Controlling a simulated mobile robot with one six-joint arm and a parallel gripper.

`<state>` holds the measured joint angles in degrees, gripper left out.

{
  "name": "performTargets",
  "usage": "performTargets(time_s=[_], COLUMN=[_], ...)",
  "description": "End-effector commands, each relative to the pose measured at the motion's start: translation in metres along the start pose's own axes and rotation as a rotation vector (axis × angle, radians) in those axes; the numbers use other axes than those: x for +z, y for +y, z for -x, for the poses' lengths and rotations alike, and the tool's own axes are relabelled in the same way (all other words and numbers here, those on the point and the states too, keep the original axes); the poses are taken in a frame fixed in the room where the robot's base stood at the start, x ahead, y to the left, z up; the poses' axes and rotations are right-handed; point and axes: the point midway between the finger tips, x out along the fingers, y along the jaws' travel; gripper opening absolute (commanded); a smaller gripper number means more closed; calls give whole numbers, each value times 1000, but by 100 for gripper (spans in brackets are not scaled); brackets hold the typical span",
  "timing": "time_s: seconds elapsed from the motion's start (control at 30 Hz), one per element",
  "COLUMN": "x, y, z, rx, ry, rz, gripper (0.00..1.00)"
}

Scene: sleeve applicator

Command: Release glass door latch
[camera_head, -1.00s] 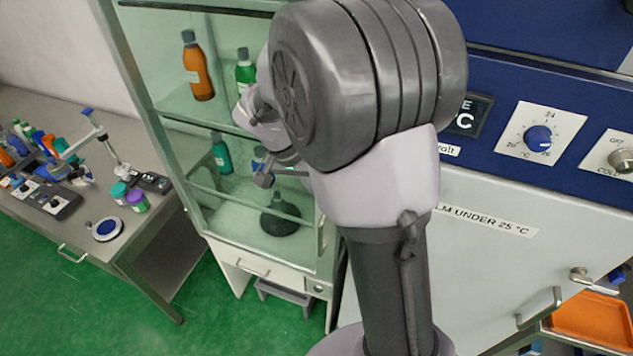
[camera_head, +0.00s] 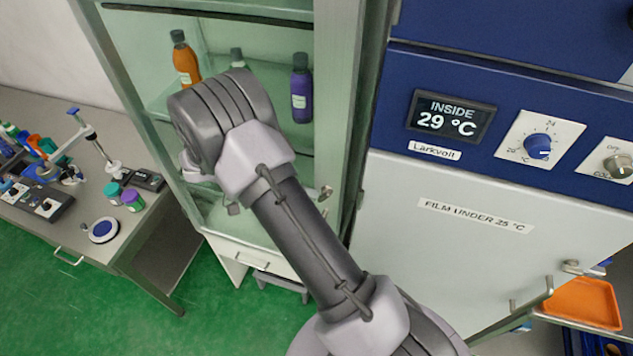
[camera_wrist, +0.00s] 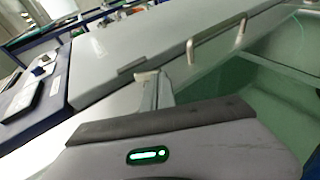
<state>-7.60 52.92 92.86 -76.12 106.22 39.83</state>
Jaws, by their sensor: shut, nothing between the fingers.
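The glass-fronted cabinet (camera_head: 340,60) stands left of the blue and white unit in the head view. A small metal fitting (camera_head: 325,192), which looks like the door latch, sits on its right-hand frame. I cannot tell whether it is engaged. My arm crosses in front of the cabinet, and my gripper (camera_head: 232,208) is mostly hidden behind it, low and left of the fitting and apart from it. In the wrist view my shut, empty gripper (camera_wrist: 153,88) points along a pale door with a bar handle (camera_wrist: 216,39). The green cabinet interior (camera_wrist: 270,85) is at right.
An orange bottle (camera_head: 184,60) and a purple bottle (camera_head: 301,88) stand on the upper shelf. The white door (camera_head: 470,260) is right of the cabinet, with an orange tray (camera_head: 583,303) beyond. A bench (camera_head: 150,215) with small items is at left.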

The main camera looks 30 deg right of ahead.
Motion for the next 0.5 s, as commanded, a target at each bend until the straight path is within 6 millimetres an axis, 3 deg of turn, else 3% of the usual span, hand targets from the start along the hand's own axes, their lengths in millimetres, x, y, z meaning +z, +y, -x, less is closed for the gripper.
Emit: performTargets(time_s=[0.5], x=[2], y=[-14], z=[-9], rx=[-3], ry=[-1], rz=[0], gripper=[0])
